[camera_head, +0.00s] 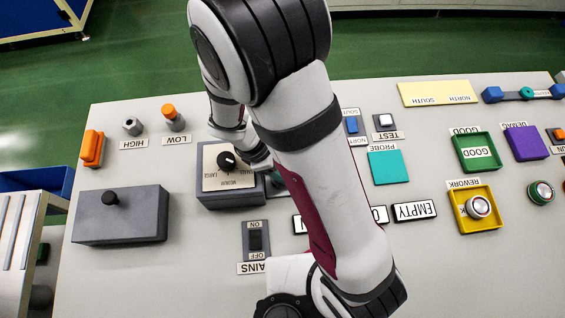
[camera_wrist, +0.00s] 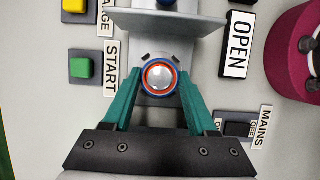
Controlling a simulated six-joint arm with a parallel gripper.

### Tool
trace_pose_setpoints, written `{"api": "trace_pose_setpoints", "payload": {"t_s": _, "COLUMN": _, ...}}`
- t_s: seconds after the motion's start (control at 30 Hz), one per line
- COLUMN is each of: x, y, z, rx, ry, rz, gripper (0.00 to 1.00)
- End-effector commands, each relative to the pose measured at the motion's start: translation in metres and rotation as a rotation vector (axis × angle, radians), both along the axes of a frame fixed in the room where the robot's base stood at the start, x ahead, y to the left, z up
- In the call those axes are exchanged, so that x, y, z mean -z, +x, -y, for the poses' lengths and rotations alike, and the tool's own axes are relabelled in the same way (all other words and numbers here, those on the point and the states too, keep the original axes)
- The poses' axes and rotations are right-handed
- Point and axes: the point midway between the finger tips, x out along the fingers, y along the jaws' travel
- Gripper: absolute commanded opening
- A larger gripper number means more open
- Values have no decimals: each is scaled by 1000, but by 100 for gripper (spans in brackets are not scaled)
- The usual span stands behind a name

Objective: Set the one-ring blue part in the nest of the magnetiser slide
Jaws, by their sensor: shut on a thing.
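In the wrist view my gripper (camera_wrist: 160,82) has its two teal fingers shut on a round part (camera_wrist: 160,75) with a silver domed middle, a red-orange ring and a blue rim. The part is over a grey metal fixture (camera_wrist: 194,25), likely the magnetiser slide, with a wide plate across it just beyond the part. The nest is not clearly seen; the part and fingers cover the spot below. I cannot tell whether the part touches the fixture.
In the wrist view a START button (camera_wrist: 80,67) is left, and an OPEN sign (camera_wrist: 236,45) and MAINS switch (camera_wrist: 238,129) are right. In the head view a dial box (camera_head: 231,200) stands behind my arm. A yellow REWORK tray (camera_head: 493,224) holds a round part; a green GOOD tray (camera_head: 460,150) looks empty.

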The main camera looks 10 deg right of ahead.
Motion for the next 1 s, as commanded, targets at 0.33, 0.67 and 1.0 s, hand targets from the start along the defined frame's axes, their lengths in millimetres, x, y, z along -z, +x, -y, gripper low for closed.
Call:
{"api": "trace_pose_setpoints", "payload": {"t_s": 0.33, "x": 5, "y": 0, "z": 0, "rx": -1, "ry": 1, "rz": 0, "gripper": 72}}
{"api": "trace_pose_setpoints", "payload": {"t_s": 0.67, "x": 5, "y": 0, "z": 0, "rx": -1, "ry": 1, "rz": 0, "gripper": 93}}
{"api": "trace_pose_setpoints", "payload": {"t_s": 1.0, "x": -46, "y": 1, "z": -22, "rx": -2, "ry": 6, "rz": 7, "gripper": 93}}
